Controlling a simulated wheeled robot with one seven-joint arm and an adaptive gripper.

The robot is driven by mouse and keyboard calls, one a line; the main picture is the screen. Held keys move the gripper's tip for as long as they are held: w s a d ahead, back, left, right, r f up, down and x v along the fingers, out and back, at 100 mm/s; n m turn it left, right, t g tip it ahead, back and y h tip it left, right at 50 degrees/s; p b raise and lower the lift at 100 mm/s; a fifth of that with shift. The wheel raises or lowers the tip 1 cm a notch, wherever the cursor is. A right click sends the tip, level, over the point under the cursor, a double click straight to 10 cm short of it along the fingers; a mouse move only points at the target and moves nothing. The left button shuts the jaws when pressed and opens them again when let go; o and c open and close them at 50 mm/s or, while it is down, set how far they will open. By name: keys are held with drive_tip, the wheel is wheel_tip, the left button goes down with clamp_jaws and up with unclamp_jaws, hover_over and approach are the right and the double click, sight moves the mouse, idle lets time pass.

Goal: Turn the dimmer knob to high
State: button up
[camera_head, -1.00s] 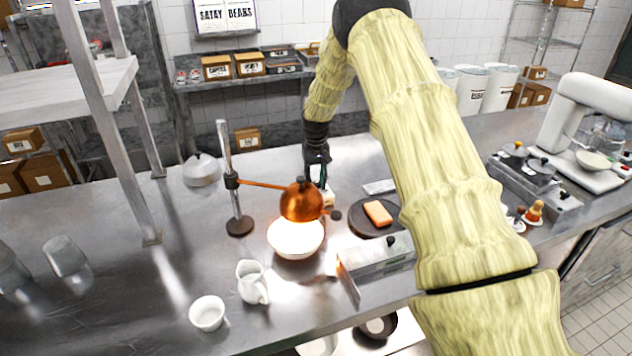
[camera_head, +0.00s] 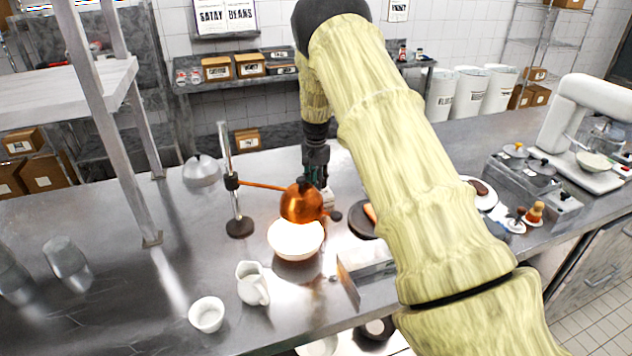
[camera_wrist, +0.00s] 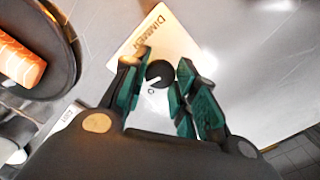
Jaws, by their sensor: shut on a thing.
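The dimmer (camera_wrist: 172,38) is a pale plate lettered "DIMMER", seen in the wrist view. Its round black knob (camera_wrist: 159,72) sits between the fingertips of my gripper (camera_wrist: 163,66). My gripper is shut on the knob, with one green-and-black finger on each side. A small mark shows beside the knob, but its setting cannot be read. In the head view my gripper (camera_head: 318,178) points down just behind the copper heat-lamp shade (camera_head: 302,203), which hides part of it and most of the dimmer. A lit white bowl (camera_head: 296,240) is under the shade.
The lamp's stand (camera_head: 238,225) is left of the shade. A dark round plate (camera_head: 360,224) with an orange block (camera_wrist: 20,60) is close to my gripper, partly behind my arm. A white jug (camera_head: 252,284) and small cup (camera_head: 207,315) stand in front.

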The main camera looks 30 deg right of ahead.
drive_tip(key=shift+m, duration=1.6)
drive_tip(key=o, duration=1.1)
drive_tip(key=shift+d, duration=0.1)
drive_tip(key=shift+c, duration=0.2)
wheel_tip(320, 180, up, 12)
